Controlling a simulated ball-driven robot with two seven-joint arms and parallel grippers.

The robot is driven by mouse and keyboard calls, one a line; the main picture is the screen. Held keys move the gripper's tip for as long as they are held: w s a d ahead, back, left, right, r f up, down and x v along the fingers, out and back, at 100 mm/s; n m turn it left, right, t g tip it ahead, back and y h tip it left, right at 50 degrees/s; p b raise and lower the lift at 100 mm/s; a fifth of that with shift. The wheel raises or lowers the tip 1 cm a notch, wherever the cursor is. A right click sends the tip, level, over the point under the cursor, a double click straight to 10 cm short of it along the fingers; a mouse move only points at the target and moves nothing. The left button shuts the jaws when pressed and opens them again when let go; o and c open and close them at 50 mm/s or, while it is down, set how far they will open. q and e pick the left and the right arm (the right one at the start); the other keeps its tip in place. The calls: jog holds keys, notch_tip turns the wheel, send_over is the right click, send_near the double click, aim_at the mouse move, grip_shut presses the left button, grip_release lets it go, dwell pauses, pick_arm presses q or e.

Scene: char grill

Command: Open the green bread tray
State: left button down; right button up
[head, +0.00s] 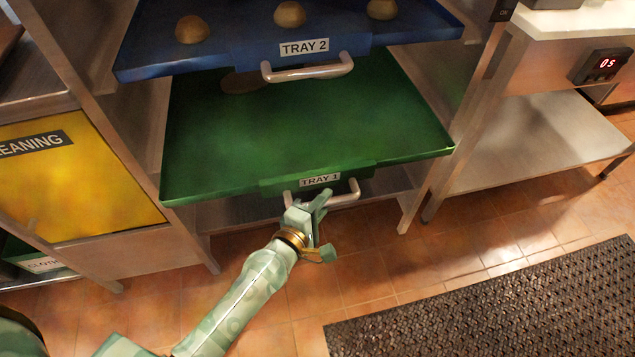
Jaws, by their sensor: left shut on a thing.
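The green bread tray (310,130), labelled "TRAY 1", is in the head view at the middle of a metal rack. Its surface is mostly bare, with a brownish round patch near the back partly hidden under the blue tray. A light metal handle (346,197) is on its front edge. My left gripper (308,203) is at the left part of this handle and is shut on it. My left arm reaches up to it from the lower left. My right gripper is not in view.
A blue tray (215,62) labelled "TRAY 2", with three buns, sits above the green tray. A yellow "CLEANING" panel (75,180) is at left. A metal table with a lower shelf (540,135) stands at right. A dark mat (500,310) lies on the tiled floor.

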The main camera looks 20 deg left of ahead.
pick_arm(q)
jog(key=s+d, duration=0.7)
jog(key=s, duration=0.3)
jog(key=s+d, duration=0.7)
jog(key=s, duration=0.4)
jog(key=shift+s+d+p, duration=0.15)
jog(key=shift+s+p, duration=0.05)
jog(key=shift+p, duration=0.1)
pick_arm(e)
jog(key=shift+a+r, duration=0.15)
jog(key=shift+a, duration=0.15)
pick_arm(q)
jog(key=c, duration=1.4)
grip_release()
jog(key=shift+o, duration=0.2)
